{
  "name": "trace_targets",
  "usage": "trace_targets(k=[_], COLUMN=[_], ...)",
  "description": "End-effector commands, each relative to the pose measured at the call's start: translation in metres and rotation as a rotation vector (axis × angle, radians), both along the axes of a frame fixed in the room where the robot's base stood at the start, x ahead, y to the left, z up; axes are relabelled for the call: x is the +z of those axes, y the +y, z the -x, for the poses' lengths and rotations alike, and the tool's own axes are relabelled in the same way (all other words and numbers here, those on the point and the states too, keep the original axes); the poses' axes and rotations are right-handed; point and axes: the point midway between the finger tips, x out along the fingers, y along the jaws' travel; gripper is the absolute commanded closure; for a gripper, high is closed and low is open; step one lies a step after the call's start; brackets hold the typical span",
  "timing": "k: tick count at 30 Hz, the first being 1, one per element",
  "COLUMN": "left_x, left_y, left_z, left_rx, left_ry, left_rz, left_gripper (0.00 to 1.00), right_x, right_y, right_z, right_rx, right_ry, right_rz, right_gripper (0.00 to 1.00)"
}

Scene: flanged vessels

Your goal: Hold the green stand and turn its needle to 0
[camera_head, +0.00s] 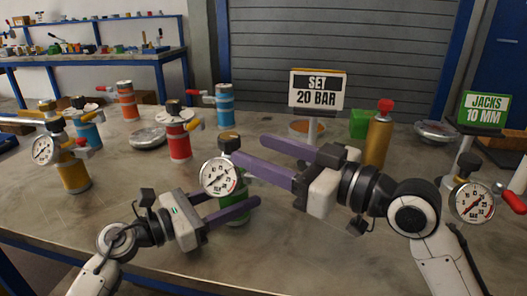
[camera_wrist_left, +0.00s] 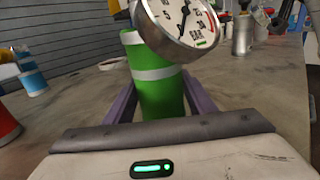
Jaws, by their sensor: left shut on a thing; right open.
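The green stand (camera_head: 237,213) is an upright cylinder with a white band; it also shows in the left wrist view (camera_wrist_left: 160,95). It carries a round white gauge (camera_head: 219,176) and a dark knob (camera_head: 229,143) on top. The dial also shows in the left wrist view (camera_wrist_left: 184,17), cut off at the top; its dark needle is visible, but I cannot read its value surely. My left gripper (camera_head: 240,196) is shut on the green stand, one purple finger on each side. My right gripper (camera_head: 250,147) is open, its purple fingers near the knob; contact is unclear.
A "SET 20 BAR" sign (camera_head: 317,90) stands behind. A gold cylinder with a red top (camera_head: 377,140) is close behind my right gripper. Red (camera_head: 179,141), blue (camera_head: 225,106) and yellow (camera_head: 74,176) vessels stand left. Another gauge (camera_head: 472,202) is at right. The front left table is clear.

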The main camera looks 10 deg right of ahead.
Motion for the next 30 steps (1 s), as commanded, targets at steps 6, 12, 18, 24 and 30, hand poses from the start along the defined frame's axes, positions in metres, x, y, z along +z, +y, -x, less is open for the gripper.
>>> trace_targets(k=[6,12,18,24,30], left_x=[-0.0024,-0.0024,-0.0024,-0.0024,-0.0023], left_y=[-0.0004,-0.0004,-0.0002,-0.0002,-0.0002], left_z=[0.0005,0.0005,0.0004,0.0004,0.0004], left_rx=[-0.001,-0.001,-0.001,-0.001,-0.001], left_ry=[0.004,0.004,0.004,0.004,0.004], left_rz=[-0.003,-0.003,-0.003,-0.003,-0.003], left_gripper=[0.92,0.92,0.92,0.92,0.4], right_x=[0.0,0.0,0.0,-0.0001,-0.0001], right_y=[0.0001,0.0001,0.0001,0.0001,0.0001], right_z=[-0.0001,0.0,0.0,0.0,0.0], right_rx=[0.0,0.0,0.0,0.0,0.0], right_ry=[0.0,0.0,0.0,0.0,0.0], right_rz=[0.0,0.0,0.0,0.0,0.0], right_gripper=[0.49,0.49,0.49,0.49,0.49])
